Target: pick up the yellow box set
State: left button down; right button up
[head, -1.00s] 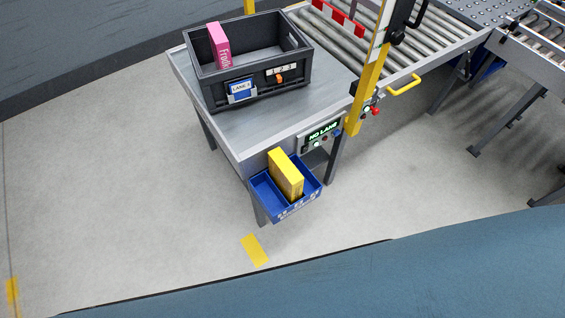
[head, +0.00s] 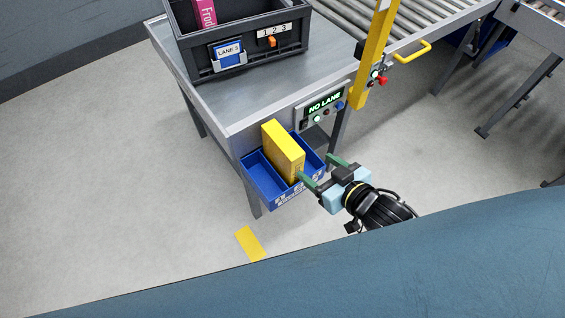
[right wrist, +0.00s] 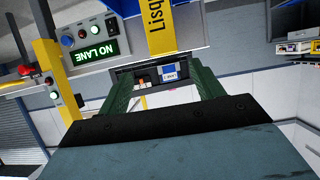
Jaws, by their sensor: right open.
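The yellow box (head: 283,150) stands upright in a blue open bin (head: 262,182) fixed at the front of the grey metal table. In the right wrist view the yellow box (right wrist: 160,28) shows at the top, with dark lettering, ahead of the fingers. My right gripper (head: 320,170) is open, just right of the bin, with its green fingers pointing towards the box. One fingertip looks close to the box and bin rim; I cannot tell if it touches. The open fingers also show in the right wrist view (right wrist: 163,80), with nothing gripped between them. My left gripper is not in view.
A dark grey crate (head: 240,55) holding a pink box (head: 204,12) stands on the table (head: 215,108). A NO LANE panel (head: 322,106) and a yellow post (head: 376,65) are behind the gripper. Roller conveyor (head: 400,28) lies at upper right. Floor at left is clear.

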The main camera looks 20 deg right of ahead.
aim_at(289, 146)
jog(key=x, duration=0.2)
jog(key=b+x, duration=0.1)
jog(key=x, duration=0.1)
jog(key=r+x, duration=0.1)
jog(key=x, duration=0.2)
jog(key=shift+w+a+b, duration=0.1)
jog(key=shift+a+b, duration=0.2)
jog(key=shift+w+a+f, duration=0.1)
jog(key=shift+w, duration=0.2)
jog(key=shift+w+a+f, duration=0.1)
jog(key=shift+w+a, duration=0.05)
jog(key=shift+w, duration=0.25)
jog(key=b+x, duration=0.1)
jog(key=x, duration=0.2)
jog(key=shift+w+a, duration=0.15)
jog(key=shift+a, duration=0.1)
jog(key=shift+w+a+f+b, duration=0.1)
jog(key=shift+w+a+b, duration=0.1)
jog(key=shift+w+b, duration=0.25)
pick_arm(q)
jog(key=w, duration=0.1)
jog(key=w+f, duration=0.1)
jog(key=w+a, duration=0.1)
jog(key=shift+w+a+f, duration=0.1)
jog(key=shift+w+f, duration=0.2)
pick_arm(e)
jog(key=shift+w, duration=0.1)
grip_shut()
